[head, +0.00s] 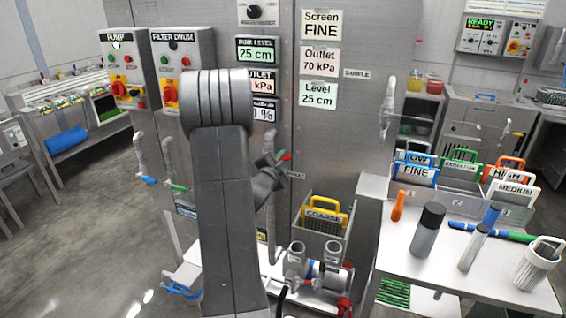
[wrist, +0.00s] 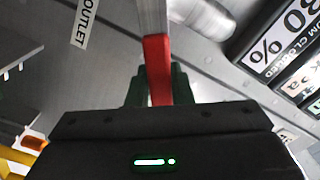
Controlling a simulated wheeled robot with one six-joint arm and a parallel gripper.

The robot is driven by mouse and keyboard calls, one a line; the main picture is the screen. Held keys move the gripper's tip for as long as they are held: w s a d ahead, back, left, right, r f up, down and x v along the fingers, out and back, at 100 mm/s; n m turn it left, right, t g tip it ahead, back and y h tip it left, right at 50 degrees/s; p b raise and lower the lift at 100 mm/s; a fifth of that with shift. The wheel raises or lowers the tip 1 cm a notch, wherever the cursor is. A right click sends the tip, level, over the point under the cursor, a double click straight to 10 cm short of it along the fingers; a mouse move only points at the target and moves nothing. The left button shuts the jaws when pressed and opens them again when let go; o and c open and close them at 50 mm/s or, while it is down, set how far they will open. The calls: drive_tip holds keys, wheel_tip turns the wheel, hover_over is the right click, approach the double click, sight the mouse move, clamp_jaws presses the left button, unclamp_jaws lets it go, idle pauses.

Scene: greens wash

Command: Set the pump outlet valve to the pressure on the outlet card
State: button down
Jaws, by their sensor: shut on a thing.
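The outlet valve's red lever (wrist: 157,65) lies between the jaws of my gripper (wrist: 158,88), which is shut on it in the wrist view. A grey pipe rises beyond it, and an OUTLET label (wrist: 86,22) is at the left. In the head view the red lever tip (head: 285,157) shows just beside my gripper (head: 272,168), partly behind my arm. The outlet card (head: 319,62) reads "Outlet 70 kPa". The outlet display (head: 264,81) shows "kPa", but my arm hides its number. A percent display (wrist: 280,38) in the wrist view is cut off, ending in 0.
Cards above and below read Screen FINE (head: 321,24) and Level 25 cm (head: 318,94). The tank level display (head: 257,50) reads 25 cm. Pump box (head: 127,68) and filter drum box (head: 182,66) are left. A yellow-handled COARSE screen (head: 322,216) and a tool-covered table (head: 400,262) are right.

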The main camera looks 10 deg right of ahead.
drive_tip(key=c, duration=1.3)
unclamp_jaws()
drive_tip(key=b+v, duration=0.3)
drive_tip(key=v, duration=1.1)
drive_tip(key=shift+w, duration=0.15)
drive_tip(key=p+x, duration=0.3)
drive_tip(key=x, duration=1)
drive_tip(key=shift+w+d, duration=0.25)
drive_tip(key=shift+d, duration=0.05)
drive_tip(key=shift+f, duration=0.1)
drive_tip(key=shift+m, duration=0.3)
